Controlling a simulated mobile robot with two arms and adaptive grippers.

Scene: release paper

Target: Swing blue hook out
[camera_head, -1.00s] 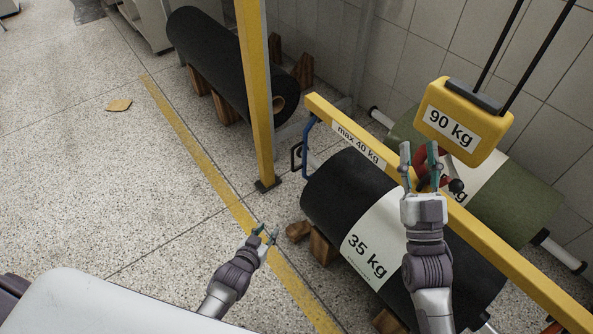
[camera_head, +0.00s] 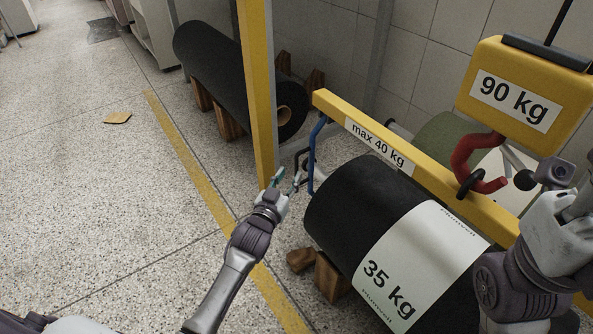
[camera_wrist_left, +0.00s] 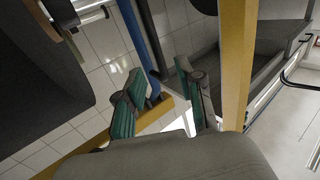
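The blue hook (camera_head: 313,152) hangs at the left end of the yellow beam (camera_head: 440,180) marked "max 40 kg". In the left wrist view, its blue rod (camera_wrist_left: 139,38) comes down from the top toward the gap between my fingers. My left gripper (camera_head: 287,182) is open, just left of the hook's lower part; in the wrist view its two teal-padded fingers (camera_wrist_left: 165,98) stand apart. I cannot tell whether a finger touches the hook. My right gripper (camera_head: 565,215) is at the right edge, partly cut off, with its fingers unclear.
A black roll (camera_head: 350,200) labelled 35 kg lies below the beam. A yellow 90 kg block (camera_head: 500,65) with a red hook (camera_head: 470,160) hangs at the right. A yellow post (camera_head: 258,100) stands close left of my left gripper. Floor at the left is open.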

